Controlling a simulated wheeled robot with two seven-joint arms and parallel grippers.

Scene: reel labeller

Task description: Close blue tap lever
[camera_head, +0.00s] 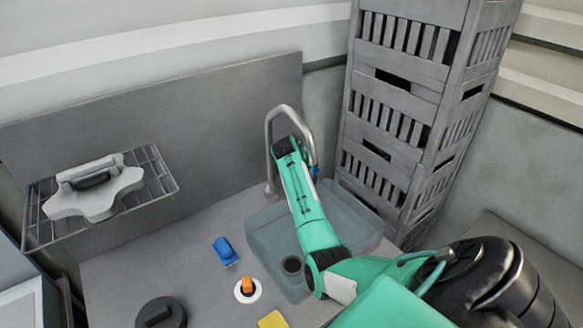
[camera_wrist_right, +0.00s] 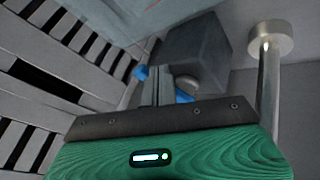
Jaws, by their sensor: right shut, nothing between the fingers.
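The blue tap lever shows as a small blue piece (camera_head: 315,171) beside the tap's curved metal spout (camera_head: 283,109) in the head view. In the right wrist view, blue parts of it (camera_wrist_right: 141,73) show on both sides of my right gripper's fingers (camera_wrist_right: 157,82), which hide its middle. The fingers are shut and empty, close to the lever; I cannot tell whether they touch it. A dark grey block (camera_wrist_right: 203,48) lies just beyond them. A metal pipe (camera_wrist_right: 268,90) with a round flange stands to the right. My left gripper is not in view.
A sink basin (camera_head: 262,238) lies below my right arm. Tall stacked grey crates (camera_head: 395,130) stand close to its right. A blue object (camera_head: 225,251), an orange knob (camera_head: 247,287) and a yellow piece (camera_head: 272,320) are on the counter. A wire rack (camera_head: 158,170) hangs at left.

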